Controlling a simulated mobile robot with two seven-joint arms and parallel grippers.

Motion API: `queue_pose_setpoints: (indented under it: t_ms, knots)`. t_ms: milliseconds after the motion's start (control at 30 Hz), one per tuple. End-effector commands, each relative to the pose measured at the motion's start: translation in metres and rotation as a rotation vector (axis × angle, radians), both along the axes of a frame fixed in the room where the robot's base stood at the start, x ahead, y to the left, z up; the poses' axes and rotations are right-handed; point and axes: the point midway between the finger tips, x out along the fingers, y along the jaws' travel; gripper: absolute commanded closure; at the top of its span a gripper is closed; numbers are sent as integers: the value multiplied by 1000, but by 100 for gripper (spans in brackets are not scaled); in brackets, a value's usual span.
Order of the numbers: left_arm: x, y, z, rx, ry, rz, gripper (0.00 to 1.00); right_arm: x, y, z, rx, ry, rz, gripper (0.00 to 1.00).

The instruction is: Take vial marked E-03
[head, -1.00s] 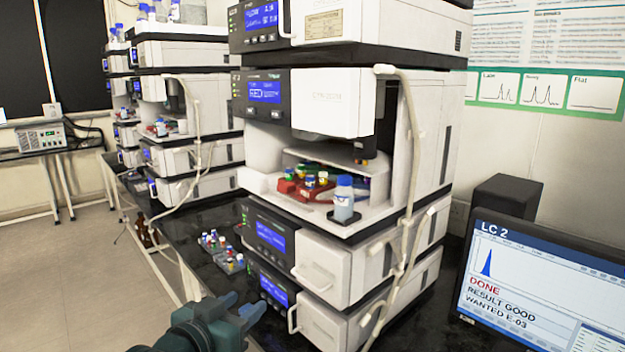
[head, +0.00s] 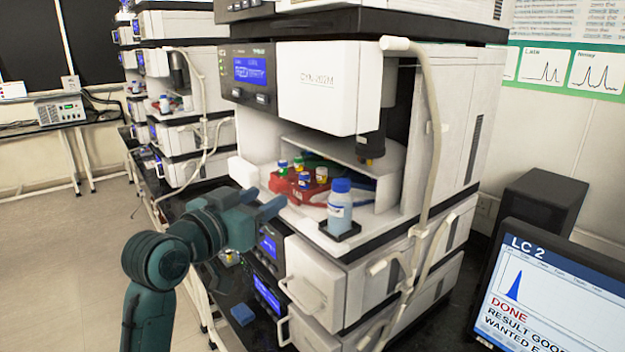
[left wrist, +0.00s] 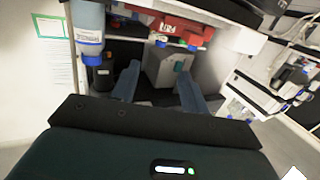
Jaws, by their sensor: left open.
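A red tray (head: 288,189) sits inside the open autosampler bay. Several small vials with coloured caps stand in it, among them a yellow-capped one (head: 321,175) and a blue-capped one (head: 304,180). The labels are too small to read, so I cannot tell which is E-03. The red tray (left wrist: 178,22) and two vial caps also show at the top of the left wrist view. My left gripper (head: 262,203) is open and empty at the bay's front left, just short of the tray. Its fingers (left wrist: 158,80) show spread in the left wrist view. My right gripper is not in view.
A blue-capped bottle (head: 340,207) stands on a black holder at the bay's front right. A pale tube (head: 432,140) hangs down the instrument's side. The monitor (head: 545,285) reads "LC 2, DONE". Another instrument stack (head: 185,110) stands behind at left.

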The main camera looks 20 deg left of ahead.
Motion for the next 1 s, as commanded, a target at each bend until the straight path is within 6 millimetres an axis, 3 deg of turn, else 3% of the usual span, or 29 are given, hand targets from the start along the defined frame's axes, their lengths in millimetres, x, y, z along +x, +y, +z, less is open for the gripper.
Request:
queue_pose_setpoints:
  t_ms: [300,567,800,1000]
  knots:
    - [56,-16,-3,-2,0,-1,55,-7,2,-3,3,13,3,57]
    - [75,-21,-6,-2,1,-1,55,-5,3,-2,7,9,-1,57]
    - [108,-29,-12,-3,-1,-1,55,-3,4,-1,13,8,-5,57]
    - [118,-31,-13,1,-1,0,55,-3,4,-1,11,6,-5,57]
